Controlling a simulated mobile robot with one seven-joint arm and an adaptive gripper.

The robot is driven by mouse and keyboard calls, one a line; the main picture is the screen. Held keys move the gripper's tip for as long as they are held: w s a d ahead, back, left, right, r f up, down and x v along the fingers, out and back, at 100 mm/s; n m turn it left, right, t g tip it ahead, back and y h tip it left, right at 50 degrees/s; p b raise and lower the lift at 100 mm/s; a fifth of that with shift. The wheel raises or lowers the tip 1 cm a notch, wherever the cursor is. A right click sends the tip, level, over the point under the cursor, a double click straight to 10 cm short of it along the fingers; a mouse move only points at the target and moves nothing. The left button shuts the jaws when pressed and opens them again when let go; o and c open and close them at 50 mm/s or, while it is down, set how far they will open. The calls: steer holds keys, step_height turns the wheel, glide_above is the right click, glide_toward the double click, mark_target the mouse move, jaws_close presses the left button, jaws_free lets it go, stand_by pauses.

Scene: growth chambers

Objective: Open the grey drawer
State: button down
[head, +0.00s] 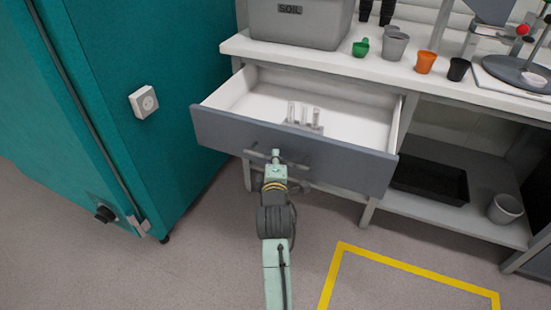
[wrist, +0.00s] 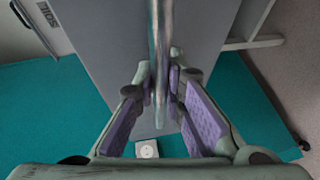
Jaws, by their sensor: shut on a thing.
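The grey drawer (head: 340,165) is pulled out from under the white bench, its inside showing in the head view. Its grey front also fills the middle of the wrist view (wrist: 105,40). My gripper (head: 277,158) is at the drawer front, left of its middle. In the wrist view my gripper (wrist: 161,85) has its purple-padded fingers shut on the metal bar handle (wrist: 159,30), one on each side. Several clear upright pieces (head: 304,115) stand inside the drawer near its front.
A teal cabinet (head: 150,50) with a white socket (head: 144,102) stands at the left. A soil bin (head: 298,22) and several pots sit on the bench top (head: 380,66). A black tray (head: 430,182) and grey pot (head: 505,209) are on the lower shelf. The floor in front is clear, with yellow tape (head: 415,268).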

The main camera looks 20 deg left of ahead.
steer(key=c, duration=1.7)
jaws_free()
steer(key=shift+o, duration=0.2)
steer(key=v, duration=0.7)
steer(key=shift+s, duration=0.3)
steer(key=shift+r, duration=0.1)
